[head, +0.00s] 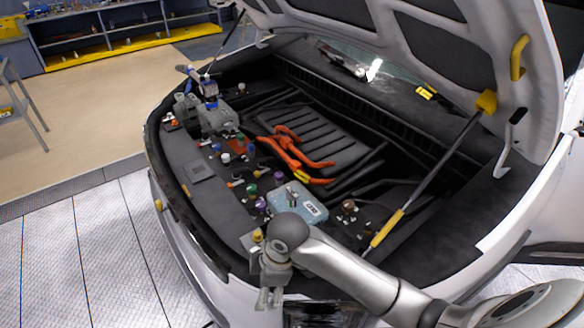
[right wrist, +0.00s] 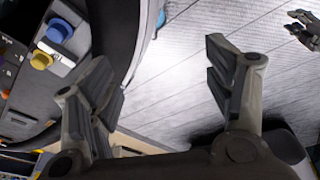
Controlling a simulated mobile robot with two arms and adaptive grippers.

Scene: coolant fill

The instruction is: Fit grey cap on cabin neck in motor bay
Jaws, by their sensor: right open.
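My right gripper (head: 270,296) hangs at the front edge of the motor bay, beside the light blue tank, with nothing between its fingers. In the right wrist view its two fingers (right wrist: 162,75) are spread wide over the light floor. A pale grey or white round cap (head: 226,157) sits among coloured caps in the motor bay (head: 186,152); I cannot tell for sure whether it is the grey cap. I cannot make out which neck is the cabin one. Part of what looks like my left gripper (right wrist: 305,30) shows at the right wrist view's top right corner; its opening is unclear.
A light blue tank (head: 298,203) stands near my right arm. Orange cables (head: 290,152) cross the bay. A yellow cap (right wrist: 41,60) and a blue cap (right wrist: 59,30) are left of my fingers. The raised hood (head: 545,70) and its strut (head: 432,178) bound the right side.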

